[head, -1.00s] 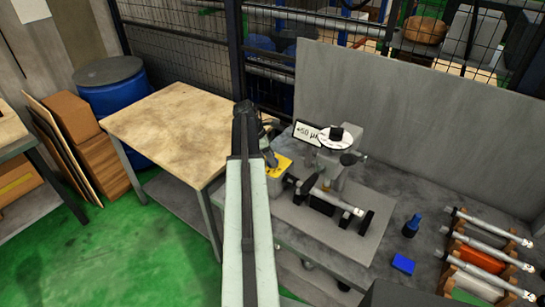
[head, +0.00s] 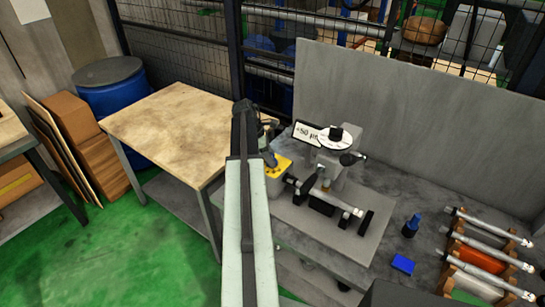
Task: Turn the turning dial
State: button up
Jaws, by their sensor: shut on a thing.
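A white disc with a black knob on top (head: 336,137), which looks like the turning dial, sits on top of the small grey grinder, beside a sign reading "+50 µ". My gripper (head: 269,150) is left of the disc and apart from it, at the yellow piece (head: 279,166) on the grinder's left end. The gripper is small, dark and partly hidden by my arm. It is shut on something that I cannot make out.
A grey bench (head: 385,215) carries the grinder. A grey panel (head: 420,125) rises behind. A wooden-topped table (head: 160,125) stands left.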

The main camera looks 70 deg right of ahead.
jog(key=shift+a+f, duration=0.1)
jog(key=shift+a, duration=0.05)
dwell(1.3)
jog(key=o, duration=1.3)
jog(key=shift+w+r+p, duration=0.2)
jog(key=shift+r+p, duration=0.3)
jog(key=shift+r, duration=0.05)
jog(key=p+v, duration=0.6)
jog(key=shift+w+r, duration=0.25)
jog(key=shift+r, duration=0.05)
